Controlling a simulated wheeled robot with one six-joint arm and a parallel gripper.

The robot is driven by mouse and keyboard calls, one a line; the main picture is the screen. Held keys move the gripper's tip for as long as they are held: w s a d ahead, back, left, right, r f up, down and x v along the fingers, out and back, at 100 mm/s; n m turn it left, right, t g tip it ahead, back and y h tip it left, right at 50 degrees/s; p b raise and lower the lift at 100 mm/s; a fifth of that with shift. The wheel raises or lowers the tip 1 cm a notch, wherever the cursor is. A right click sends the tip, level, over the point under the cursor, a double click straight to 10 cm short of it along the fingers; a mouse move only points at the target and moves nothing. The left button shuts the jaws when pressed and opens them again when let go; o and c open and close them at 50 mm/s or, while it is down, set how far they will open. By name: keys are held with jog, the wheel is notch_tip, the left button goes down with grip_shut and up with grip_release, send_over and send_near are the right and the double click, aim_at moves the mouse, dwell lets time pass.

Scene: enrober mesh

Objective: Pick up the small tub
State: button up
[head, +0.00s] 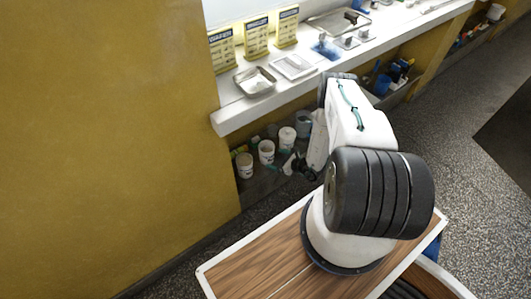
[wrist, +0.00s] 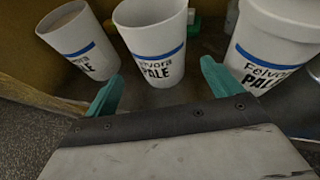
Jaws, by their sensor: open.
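White tubs with a blue stripe and "Felvora PALE" lettering stand in the low recess. In the wrist view there is a left tub (wrist: 80,45), a middle tub (wrist: 153,45) and a right tub (wrist: 268,45). The right one looks wider; I cannot tell for sure which is the small tub. My gripper (wrist: 162,86) is open and empty, with its teal fingers apart. The middle tub stands ahead between the fingertips, not gripped. In the head view white tubs (head: 266,152) show left of my arm, which partly hides the recess.
Above the recess is a white counter (head: 232,118) with a metal tray (head: 255,82), a white dish (head: 293,66) and yellow cards (head: 255,37). A bin of bottles (head: 398,78) stands right of my arm. A yellow wall (head: 110,120) stands at the left.

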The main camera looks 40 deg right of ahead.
jog(key=x, duration=0.5)
jog(key=shift+w+f, duration=0.1)
jog(key=shift+w, duration=0.3)
jog(key=c, duration=1.3)
